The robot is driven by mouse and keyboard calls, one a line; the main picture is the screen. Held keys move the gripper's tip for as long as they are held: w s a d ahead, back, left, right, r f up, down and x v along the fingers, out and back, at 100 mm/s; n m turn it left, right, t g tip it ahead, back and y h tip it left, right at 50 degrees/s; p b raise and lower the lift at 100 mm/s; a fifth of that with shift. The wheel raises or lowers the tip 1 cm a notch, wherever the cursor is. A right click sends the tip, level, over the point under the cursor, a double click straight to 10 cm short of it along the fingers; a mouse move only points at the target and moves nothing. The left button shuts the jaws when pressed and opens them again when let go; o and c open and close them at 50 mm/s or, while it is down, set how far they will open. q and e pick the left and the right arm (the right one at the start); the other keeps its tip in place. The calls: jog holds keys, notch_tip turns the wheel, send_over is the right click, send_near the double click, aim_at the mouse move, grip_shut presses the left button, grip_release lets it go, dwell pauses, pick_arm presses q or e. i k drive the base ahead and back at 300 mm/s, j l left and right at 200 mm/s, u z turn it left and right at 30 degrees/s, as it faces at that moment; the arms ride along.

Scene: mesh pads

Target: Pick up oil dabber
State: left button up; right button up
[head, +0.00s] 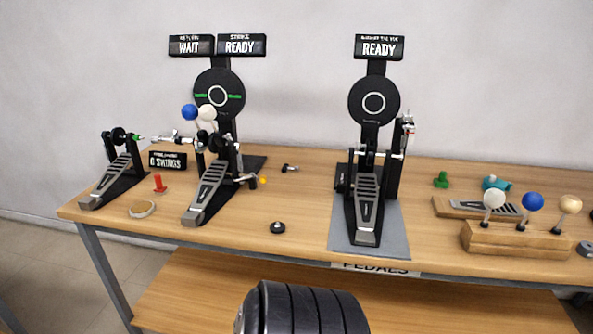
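I cannot tell for sure which thing is the oil dabber. Several small items stand or lie on the wooden table. A small red piece with a wider base (159,184) stands at the left between two pedals. A small dark piece with a light end (290,168) lies behind the middle. A round black piece (277,227) sits near the front edge. A green knobbed piece (441,179) and a teal piece (496,184) are at the right. Neither of my grippers shows in the head view; only a black ribbed part, probably my arm, shows at the bottom.
The wooden table (300,205) holds a left pedal (116,180), a double pedal (207,192) and a right pedal (366,205) on a grey mat (341,226). A wooden block (515,242) holds several ball-headed beaters. A lower shelf (200,293) is below.

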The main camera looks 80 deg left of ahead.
aim_at(159, 189)
jog(key=u, duration=3.65)
jog(key=i+j+z, duration=0.1)
jog(key=i+j, duration=0.2)
jog(key=j, duration=0.15)
